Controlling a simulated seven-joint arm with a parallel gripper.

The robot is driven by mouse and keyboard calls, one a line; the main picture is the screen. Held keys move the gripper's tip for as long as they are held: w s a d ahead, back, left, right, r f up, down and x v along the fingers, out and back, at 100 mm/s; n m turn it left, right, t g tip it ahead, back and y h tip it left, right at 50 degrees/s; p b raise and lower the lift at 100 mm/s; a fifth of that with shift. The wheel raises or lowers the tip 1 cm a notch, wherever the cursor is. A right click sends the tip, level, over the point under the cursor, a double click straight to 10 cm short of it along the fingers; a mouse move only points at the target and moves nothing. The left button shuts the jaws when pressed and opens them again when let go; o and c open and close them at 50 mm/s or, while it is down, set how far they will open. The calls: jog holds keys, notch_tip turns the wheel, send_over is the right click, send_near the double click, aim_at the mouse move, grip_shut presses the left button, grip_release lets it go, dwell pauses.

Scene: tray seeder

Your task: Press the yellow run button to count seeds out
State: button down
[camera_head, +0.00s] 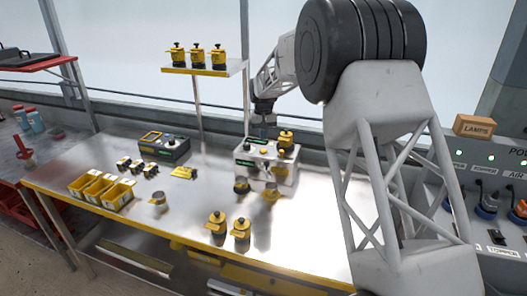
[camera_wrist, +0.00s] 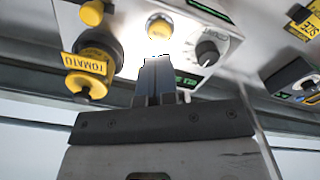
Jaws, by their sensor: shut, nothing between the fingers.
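The white seeder (camera_head: 283,183) stands at the back of the metal bench, with green displays on it. In the wrist view its white face (camera_wrist: 215,77) fills the upper middle, with a dark COUNT knob (camera_wrist: 206,52) on it. A round yellow button (camera_wrist: 160,27) sits left of the knob. My gripper (camera_wrist: 157,62) is shut and empty, its tips pointing at the face just below the button in the picture. I cannot tell whether the tips touch the face. In the head view my gripper (camera_head: 263,121) is just above the seeder's back left.
A yellow hopper labelled TOMATO (camera_wrist: 88,75) is close left of my fingers. A dark box (camera_head: 165,150) stands left of the seeder. Yellow-topped jars (camera_head: 216,226) stand in front, yellow bins (camera_head: 102,190) at left. A shelf (camera_head: 205,70) holds more jars.

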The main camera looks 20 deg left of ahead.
jog(key=shift+r, duration=1.1)
jog(key=shift+d+r, duration=0.1)
jog(key=s+d+r+m, duration=0.1)
jog(key=s+d+r, duration=0.5)
jog(key=d, duration=0.4)
jog(key=s+d+r+m+t, duration=0.1)
jog(key=s+d+r, duration=0.3)
jog(key=s+d, duration=0.55)
jog(key=s+d+r+m, duration=0.1)
jog(key=s+d+r, duration=0.4)
jog(key=d, duration=0.6)
jog(key=s+d+m+t, duration=0.1)
jog(key=s+d, duration=0.5)
jog(key=s, duration=0.3)
jog(key=s+d+m, duration=0.1)
jog(key=s+d, duration=0.5)
jog(key=s, duration=0.2)
jog(key=s+d+f, duration=0.3)
jog(key=s, duration=0.6)
jog(key=s+d+f+m, duration=0.1)
jog(key=s+d+f, duration=0.2)
jog(key=s, duration=0.7)
jog(key=shift+d+f+t, duration=0.3)
jog(key=shift+d, duration=0.3)
